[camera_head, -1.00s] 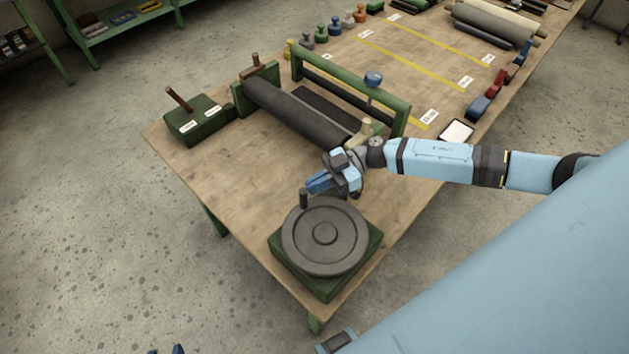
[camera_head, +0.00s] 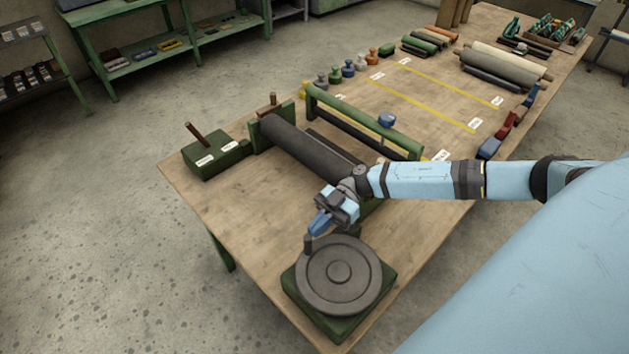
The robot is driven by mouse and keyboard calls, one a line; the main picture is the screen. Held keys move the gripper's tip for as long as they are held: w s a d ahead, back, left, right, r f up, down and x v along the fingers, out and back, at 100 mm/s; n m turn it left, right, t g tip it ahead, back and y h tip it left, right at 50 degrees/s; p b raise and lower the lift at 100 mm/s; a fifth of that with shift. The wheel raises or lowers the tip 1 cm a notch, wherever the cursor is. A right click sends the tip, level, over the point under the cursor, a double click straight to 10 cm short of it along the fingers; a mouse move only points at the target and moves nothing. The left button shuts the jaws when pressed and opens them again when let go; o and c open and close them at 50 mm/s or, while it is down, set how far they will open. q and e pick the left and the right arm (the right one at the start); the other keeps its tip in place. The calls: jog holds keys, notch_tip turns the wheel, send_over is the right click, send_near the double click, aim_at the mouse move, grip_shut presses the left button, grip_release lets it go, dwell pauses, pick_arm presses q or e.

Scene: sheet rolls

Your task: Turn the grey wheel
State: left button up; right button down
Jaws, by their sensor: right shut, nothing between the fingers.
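The grey wheel (camera_head: 362,285) lies flat on a dark green square base (camera_head: 352,328) at the near corner of the wooden table. Its short upright handle (camera_head: 308,245) stands at the wheel's far left rim. My right gripper (camera_head: 317,224) is just above and beside the handle, with its blue fingers shut and pointing down and left. The fingers are not around the handle; whether they touch it I cannot tell. My left gripper is not in view.
Behind the wheel is a dark roller (camera_head: 310,145) in a green frame. A green box with a brown lever (camera_head: 215,157) stands at the table's left. Bare tabletop (camera_head: 245,215) lies left of the wheel. Rolls and small coloured weights stand farther back.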

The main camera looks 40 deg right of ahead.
notch_tip(320, 180, up, 20)
jog(key=b, duration=0.2)
dwell(0.5)
